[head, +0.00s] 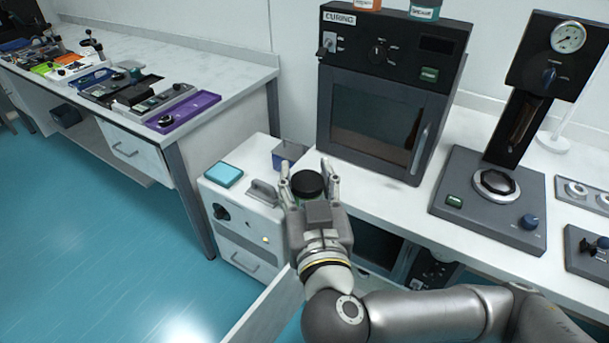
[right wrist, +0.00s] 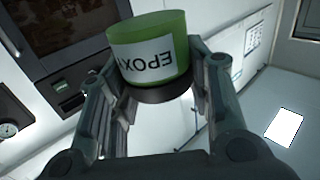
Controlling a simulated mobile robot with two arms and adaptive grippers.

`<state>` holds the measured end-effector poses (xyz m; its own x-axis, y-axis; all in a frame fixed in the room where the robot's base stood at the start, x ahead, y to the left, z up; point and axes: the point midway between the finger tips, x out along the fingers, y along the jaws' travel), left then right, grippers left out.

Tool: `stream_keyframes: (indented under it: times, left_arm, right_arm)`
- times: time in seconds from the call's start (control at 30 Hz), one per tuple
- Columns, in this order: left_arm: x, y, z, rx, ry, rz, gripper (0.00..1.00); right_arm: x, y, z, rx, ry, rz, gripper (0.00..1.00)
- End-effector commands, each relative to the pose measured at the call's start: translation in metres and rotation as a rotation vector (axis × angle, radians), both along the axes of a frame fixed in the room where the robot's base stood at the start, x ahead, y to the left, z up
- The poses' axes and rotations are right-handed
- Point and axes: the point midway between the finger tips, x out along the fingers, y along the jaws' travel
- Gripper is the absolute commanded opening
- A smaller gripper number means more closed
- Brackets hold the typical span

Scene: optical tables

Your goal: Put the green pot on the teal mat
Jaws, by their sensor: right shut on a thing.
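The green pot (right wrist: 172,45) has a dark lid and a white label reading EPOXY. In the head view its black lid (head: 307,184) shows between the fingers, with a sliver of green below. My right gripper (head: 309,182) is shut on the pot, in front of the curing oven and at the right side of the white cabinet. The right wrist view shows its fingers (right wrist: 160,90) on both sides of the pot. The teal mat (head: 223,175) is a small square on the cabinet top, left of the gripper and apart from the pot. My left gripper is not in view.
A grey handled block (head: 263,192) stands on the cabinet between mat and gripper. The curing oven (head: 385,95) and a press (head: 497,190) stand on the right bench. A purple tray (head: 184,112) lies on the left bench.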

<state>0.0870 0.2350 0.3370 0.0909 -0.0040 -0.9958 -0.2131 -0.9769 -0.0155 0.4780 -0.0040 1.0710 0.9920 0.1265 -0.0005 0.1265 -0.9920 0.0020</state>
Motion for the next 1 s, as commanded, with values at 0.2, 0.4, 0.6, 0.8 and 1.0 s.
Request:
stream_keyframes:
  times: [0.2, 0.4, 0.6, 0.8, 1.0]
  left_arm:
    - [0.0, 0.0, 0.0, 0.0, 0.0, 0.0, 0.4]
    - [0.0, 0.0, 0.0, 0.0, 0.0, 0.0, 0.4]
    - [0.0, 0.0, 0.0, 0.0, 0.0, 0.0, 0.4]
    - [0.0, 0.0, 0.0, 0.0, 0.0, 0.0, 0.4]
    - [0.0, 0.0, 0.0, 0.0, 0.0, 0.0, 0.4]
  right_arm:
    - [-0.002, -0.008, -0.011, -0.006, -0.001, 0.156, 0.21]
    - [-0.005, -0.013, -0.02, -0.005, -0.001, 0.296, 0.21]
    - [-0.007, -0.017, -0.029, -0.006, -0.002, 0.423, 0.21]
    - [-0.009, -0.021, -0.037, -0.005, -0.001, 0.545, 0.21]
    - [-0.012, -0.024, -0.045, -0.004, 0.0, 0.666, 0.21]
